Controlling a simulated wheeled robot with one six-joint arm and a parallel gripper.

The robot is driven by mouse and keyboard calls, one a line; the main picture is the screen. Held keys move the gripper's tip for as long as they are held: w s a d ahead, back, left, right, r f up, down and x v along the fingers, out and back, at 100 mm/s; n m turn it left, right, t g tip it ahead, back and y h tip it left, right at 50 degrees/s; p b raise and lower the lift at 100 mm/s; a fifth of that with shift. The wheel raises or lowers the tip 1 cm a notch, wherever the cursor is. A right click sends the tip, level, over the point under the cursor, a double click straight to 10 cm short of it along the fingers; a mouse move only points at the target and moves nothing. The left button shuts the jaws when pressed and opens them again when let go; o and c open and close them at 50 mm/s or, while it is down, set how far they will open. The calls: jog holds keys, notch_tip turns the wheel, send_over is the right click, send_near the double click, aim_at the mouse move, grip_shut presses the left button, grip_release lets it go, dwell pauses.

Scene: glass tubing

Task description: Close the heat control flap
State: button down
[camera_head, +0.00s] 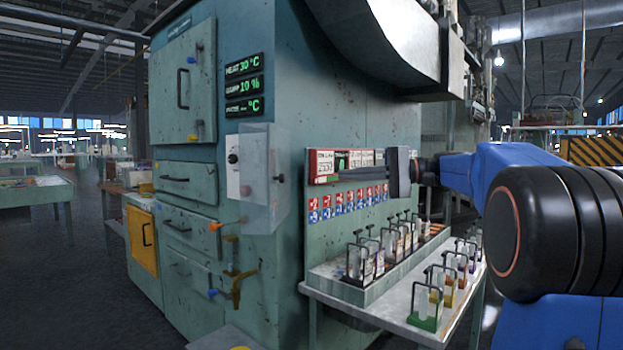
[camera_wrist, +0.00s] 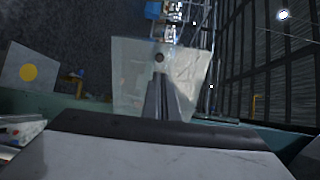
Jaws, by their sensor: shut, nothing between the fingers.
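The heat control flap (camera_head: 264,185) is a clear cover at the control box on the green machine's side. It stands out from the white control plate (camera_head: 240,165), with a dark knob (camera_head: 279,178) on it, and looks open. In the wrist view the clear flap (camera_wrist: 135,75) stands ahead of my fingers, its round knob (camera_wrist: 159,57) just beyond their tips. My gripper (camera_wrist: 162,82) is shut and empty. In the head view my gripper (camera_head: 388,172) is right of the flap, with a gap between them. Whether the fingertips touch the flap cannot be told from the wrist view.
Green displays (camera_head: 244,85) sit above the control box. Below my gripper, a side table (camera_head: 375,305) holds several handled tube racks. A large grey duct (camera_head: 385,40) hangs above. A yellow door (camera_head: 141,240) and drawers are on the machine's front.

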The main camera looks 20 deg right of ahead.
send_near(274, 174)
jog(key=a, duration=0.1)
jog(key=a+f, duration=0.1)
jog(key=w+a, duration=0.1)
jog(key=shift+a+f, duration=0.15)
jog(key=shift+f, duration=0.1)
dwell(0.6)
